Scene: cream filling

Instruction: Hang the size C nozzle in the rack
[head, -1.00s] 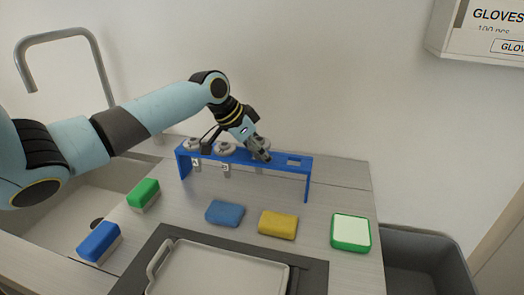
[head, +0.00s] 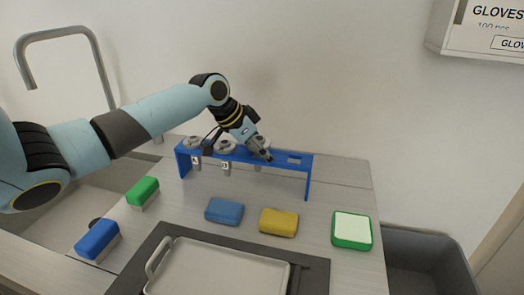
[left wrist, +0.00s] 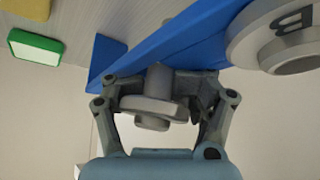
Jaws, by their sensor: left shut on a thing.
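My left gripper (head: 262,152) is at the blue rack (head: 308,178), over its third place from the left. It is shut on a grey nozzle, which shows between the fingers in the left wrist view (left wrist: 152,108). Its letter is not visible, so I cannot read its size. A small grey part shows under the rack below the gripper, but the fingers hide how the nozzle sits in the slot. Two other grey nozzles (head: 193,143) (head: 226,147) hang in the left places. The one beside my gripper is marked B in the left wrist view (left wrist: 290,40). My right gripper is out of view.
The rack's rightmost slot (head: 294,160) is empty. Green (head: 142,190) and blue (head: 98,240) brushes lie left, near the sink. A tray (head: 215,270) is in front.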

